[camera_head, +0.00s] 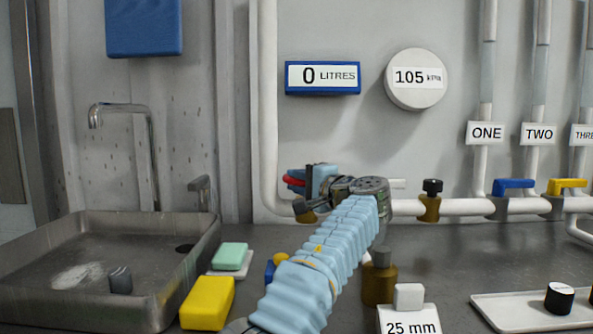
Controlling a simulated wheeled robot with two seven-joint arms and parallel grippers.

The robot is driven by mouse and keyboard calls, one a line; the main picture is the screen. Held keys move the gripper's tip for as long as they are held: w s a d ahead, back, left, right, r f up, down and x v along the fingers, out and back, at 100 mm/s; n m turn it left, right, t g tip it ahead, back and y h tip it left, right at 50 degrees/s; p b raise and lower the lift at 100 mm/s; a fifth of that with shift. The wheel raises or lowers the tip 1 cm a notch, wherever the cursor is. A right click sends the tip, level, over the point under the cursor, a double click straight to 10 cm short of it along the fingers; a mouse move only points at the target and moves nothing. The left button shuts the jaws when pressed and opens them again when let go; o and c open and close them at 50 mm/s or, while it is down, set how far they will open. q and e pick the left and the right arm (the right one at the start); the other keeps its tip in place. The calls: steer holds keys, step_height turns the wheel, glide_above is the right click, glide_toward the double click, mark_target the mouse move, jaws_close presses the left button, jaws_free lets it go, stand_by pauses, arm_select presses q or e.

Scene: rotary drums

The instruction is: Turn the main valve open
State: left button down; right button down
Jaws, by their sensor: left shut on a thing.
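The main valve's red handle (294,181) shows at the left end of the horizontal white pipe, by the wall. Its brass body (306,216) is partly visible beneath my gripper. My left gripper (307,187) is at the handle and shut on it; its fingers and wrist hide most of the valve. My left arm, in a light blue sleeve, reaches up from the bottom middle. The handle's exact angle is hard to tell. A blue display (323,77) reads 0 LITRES. My right gripper is not in view.
A round gauge (417,79) reads 105. To the right are a brass valve with black knob (431,200), a blue handle (514,186) and a yellow handle (567,186). A metal sink (80,262), yellow sponge (208,302) and brown bottle (379,281) flank my arm.

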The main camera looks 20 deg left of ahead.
arm_select(q)
steer(key=shift+g, duration=0.3)
steer(key=c, duration=1)
jaws_free()
steer(key=shift+c, duration=0.2)
steer(key=shift+d, duration=0.1)
steer(key=shift+s+d+f, duration=0.1)
steer(key=shift+s+d, duration=0.1)
steer(key=shift+d, duration=0.1)
steer(key=b+v, duration=0.1)
steer(key=v, duration=1.1)
steer(key=shift+s+d+b, duration=0.25)
steer(key=shift+d+b, duration=0.1)
steer(key=shift+b, duration=0.05)
steer(key=shift+f, duration=0.1)
